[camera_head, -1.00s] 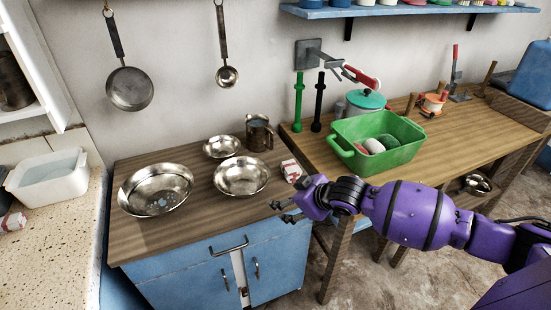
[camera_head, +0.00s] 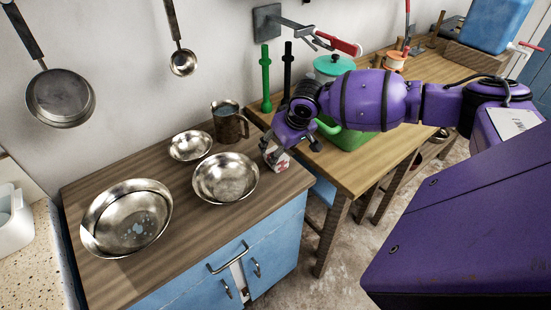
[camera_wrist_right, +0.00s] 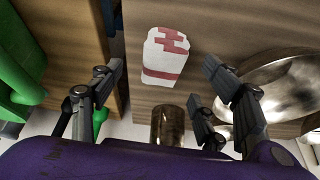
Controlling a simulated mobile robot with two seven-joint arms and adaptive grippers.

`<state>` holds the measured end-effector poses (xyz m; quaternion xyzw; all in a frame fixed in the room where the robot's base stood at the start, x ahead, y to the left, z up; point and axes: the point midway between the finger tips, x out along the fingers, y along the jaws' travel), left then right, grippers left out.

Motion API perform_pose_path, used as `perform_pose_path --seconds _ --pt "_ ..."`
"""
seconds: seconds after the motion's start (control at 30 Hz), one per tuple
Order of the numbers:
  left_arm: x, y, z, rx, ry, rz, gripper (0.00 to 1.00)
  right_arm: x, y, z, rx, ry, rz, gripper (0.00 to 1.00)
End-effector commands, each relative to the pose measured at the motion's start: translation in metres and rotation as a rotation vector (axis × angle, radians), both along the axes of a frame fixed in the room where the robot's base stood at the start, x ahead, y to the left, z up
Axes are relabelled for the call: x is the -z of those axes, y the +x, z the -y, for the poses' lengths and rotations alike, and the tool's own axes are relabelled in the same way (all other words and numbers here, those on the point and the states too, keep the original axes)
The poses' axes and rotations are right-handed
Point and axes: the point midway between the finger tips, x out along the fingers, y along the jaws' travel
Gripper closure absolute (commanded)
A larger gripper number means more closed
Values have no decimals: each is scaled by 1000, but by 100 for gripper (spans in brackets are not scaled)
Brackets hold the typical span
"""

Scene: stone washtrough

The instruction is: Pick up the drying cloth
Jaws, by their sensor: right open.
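The drying cloth (camera_head: 282,164), white with red bands, lies on the wooden counter top near its right end, partly hidden by my right gripper (camera_head: 274,150). In the right wrist view the cloth (camera_wrist_right: 164,58) shows whole, between and beyond the spread fingers of my right gripper (camera_wrist_right: 162,72). That gripper is open and empty, above the cloth and apart from it in the wrist view. My left gripper is not in view.
Metal bowls (camera_head: 226,178) and a metal mug (camera_head: 229,124) stand left of the cloth. The green tub (camera_head: 345,139), partly behind my arm, stands on the wooden bench (camera_head: 372,172) to the right. A gap separates counter and bench at the front.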

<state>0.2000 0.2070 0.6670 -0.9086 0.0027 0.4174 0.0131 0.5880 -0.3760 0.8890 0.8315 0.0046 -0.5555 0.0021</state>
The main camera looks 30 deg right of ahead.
Motion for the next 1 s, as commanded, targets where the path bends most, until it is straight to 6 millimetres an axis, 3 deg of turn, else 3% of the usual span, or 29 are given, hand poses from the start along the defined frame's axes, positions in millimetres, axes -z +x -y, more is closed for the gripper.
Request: perform_pose_path --seconds 0.3,0.6,0.9,1.0 --pt "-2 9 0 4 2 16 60 41 17 -4 0 1 1 31" --pt "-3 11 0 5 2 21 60 43 19 -3 -3 0 4 33" --pt "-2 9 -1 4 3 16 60 43 19 -3 -3 0 4 72" --pt "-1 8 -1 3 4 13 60 43 19 -3 -3 0 4 74"
